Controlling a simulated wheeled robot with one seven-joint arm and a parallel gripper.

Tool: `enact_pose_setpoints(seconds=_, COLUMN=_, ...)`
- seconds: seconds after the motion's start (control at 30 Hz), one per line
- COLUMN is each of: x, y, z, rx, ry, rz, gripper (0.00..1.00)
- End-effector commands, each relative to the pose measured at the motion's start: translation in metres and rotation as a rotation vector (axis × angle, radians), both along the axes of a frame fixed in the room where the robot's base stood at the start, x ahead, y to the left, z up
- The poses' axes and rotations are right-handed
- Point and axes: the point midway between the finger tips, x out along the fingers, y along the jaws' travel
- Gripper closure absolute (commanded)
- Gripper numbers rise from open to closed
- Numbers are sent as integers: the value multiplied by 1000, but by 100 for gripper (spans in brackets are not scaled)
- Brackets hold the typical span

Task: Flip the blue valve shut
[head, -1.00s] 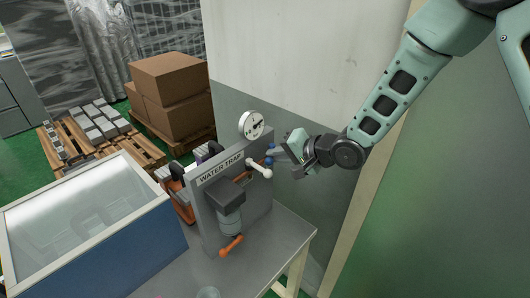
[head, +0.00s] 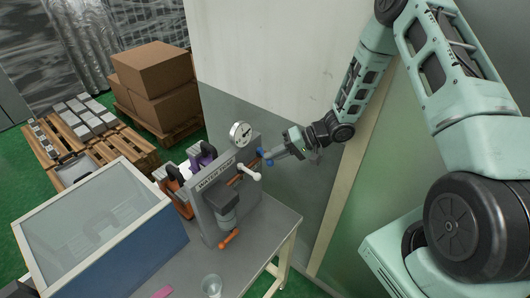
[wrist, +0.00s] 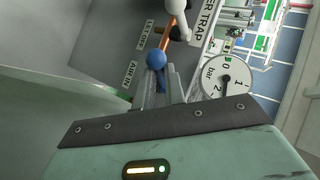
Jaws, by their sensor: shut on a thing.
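The water trap panel (head: 206,205) is a grey upright plate on the table, lettered "WATER TRAP". The blue valve (head: 261,153) sits at its right end by the orange pipe. My gripper (head: 272,156) reaches in from the right. In the wrist view my gripper (wrist: 161,84) is shut on the blue lever, which shows as a narrow strip between the fingers and is mostly hidden by them.
A round pressure gauge (head: 240,133) stands above the panel, close to my gripper. A white handle (head: 250,172) and an orange handle (head: 229,238) stick out from the panel front. A clear cup (head: 211,285) stands on the table. The wall (head: 290,110) is close behind.

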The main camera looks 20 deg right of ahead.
Motion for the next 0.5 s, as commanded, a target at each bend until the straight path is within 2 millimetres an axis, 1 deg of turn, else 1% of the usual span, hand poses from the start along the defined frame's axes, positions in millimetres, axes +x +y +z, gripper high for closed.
enact_pose_setpoints(seconds=0.03, x=-7, y=2, z=-3, rx=1, ry=13, rz=14, gripper=100)
enact_pose_setpoints(seconds=0.43, x=-7, y=0, z=-5, rx=-1, ry=13, rz=21, gripper=100)
enact_pose_setpoints(seconds=0.47, x=-7, y=0, z=-5, rx=-1, ry=13, rz=21, gripper=83)
enact_pose_setpoints(seconds=0.5, x=-7, y=0, z=-5, rx=-1, ry=13, rz=21, gripper=72)
